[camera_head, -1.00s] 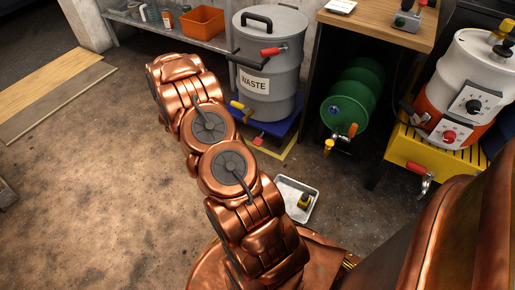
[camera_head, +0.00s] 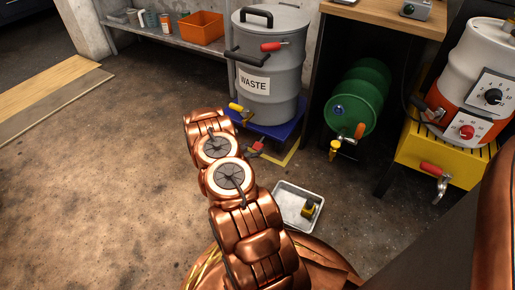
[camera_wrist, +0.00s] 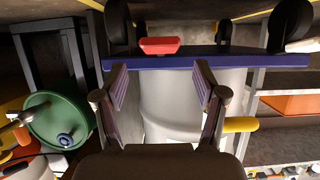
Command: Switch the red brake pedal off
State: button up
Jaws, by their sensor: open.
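The red brake pedal (camera_wrist: 158,45) sits at the edge of the blue dolly (camera_wrist: 220,62) under the grey WASTE drum (camera_wrist: 185,100). The wrist view is upside down, with the dolly's black wheels at the top. In the head view, the red pedal (camera_head: 258,146) shows low at the front of the blue dolly (camera_head: 275,130), partly hidden beside my arm. My gripper (camera_wrist: 160,76) is open and empty. Its two fingers point toward the dolly, with the pedal ahead between them and apart from them. In the head view my arm hides most of the gripper.
The WASTE drum (camera_head: 270,75) has a yellow-handled tap (camera_head: 240,110) above the dolly. A yellow stand (camera_head: 445,160) is farther right.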

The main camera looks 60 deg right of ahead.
aim_at(258, 145)
jog(key=shift+b+x, duration=0.95)
jog(key=shift+x, duration=1.65)
jog(key=shift+w+f, duration=0.1)
grip_shut()
